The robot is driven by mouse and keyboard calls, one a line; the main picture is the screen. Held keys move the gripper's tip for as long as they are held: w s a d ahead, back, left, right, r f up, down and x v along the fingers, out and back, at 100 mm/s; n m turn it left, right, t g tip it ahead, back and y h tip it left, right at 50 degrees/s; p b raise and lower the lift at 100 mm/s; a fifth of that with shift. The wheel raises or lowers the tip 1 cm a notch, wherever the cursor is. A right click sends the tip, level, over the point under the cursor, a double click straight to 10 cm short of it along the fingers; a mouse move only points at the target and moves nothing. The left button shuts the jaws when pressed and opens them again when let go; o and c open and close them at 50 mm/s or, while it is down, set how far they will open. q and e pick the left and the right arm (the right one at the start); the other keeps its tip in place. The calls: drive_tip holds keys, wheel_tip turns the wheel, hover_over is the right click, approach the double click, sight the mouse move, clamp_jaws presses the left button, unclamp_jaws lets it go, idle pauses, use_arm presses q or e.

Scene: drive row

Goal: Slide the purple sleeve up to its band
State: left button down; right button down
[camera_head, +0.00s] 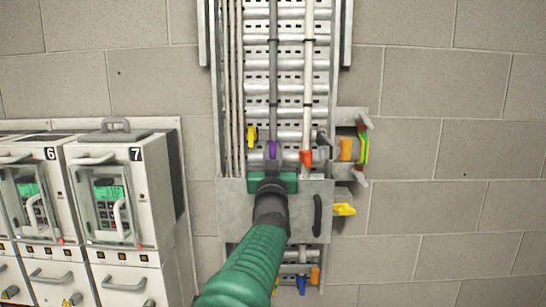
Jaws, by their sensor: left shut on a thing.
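The purple sleeve (273,150) is around a grey vertical cable (273,90) on the wall tray, just above a grey metal box. A dark band (273,41) crosses the same cable well above the sleeve, with bare cable between them. My left gripper (272,160) reaches up from below, its green palm in front of the box top. It is shut on the purple sleeve, whose lower part it hides. My right gripper is not in view.
A white cable (308,90) with an orange-red sleeve (306,158) runs close on the right. A yellow piece (251,135) is close on the left. Drive cabinets (118,195) stand at the left. A side bracket (350,150) holds coloured parts at the right.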

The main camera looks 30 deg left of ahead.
sight(273, 104)
use_arm(q)
wheel_tip(273, 104, up, 10)
drive_tip(key=p, duration=0.5)
drive_tip(key=shift+s+r, duration=0.1)
drive_tip(key=shift+r, duration=0.1)
drive_tip(key=shift+s+r, duration=0.1)
drive_tip(key=shift+r, duration=0.15)
drive_tip(key=c, duration=1.7)
unclamp_jaws()
drive_tip(key=shift+c, duration=0.2)
drive_tip(key=shift+o, duration=1.7)
drive_tip(key=shift+w+f, duration=0.25)
drive_tip(key=shift+w, duration=0.15)
drive_tip(key=shift+s, duration=0.1)
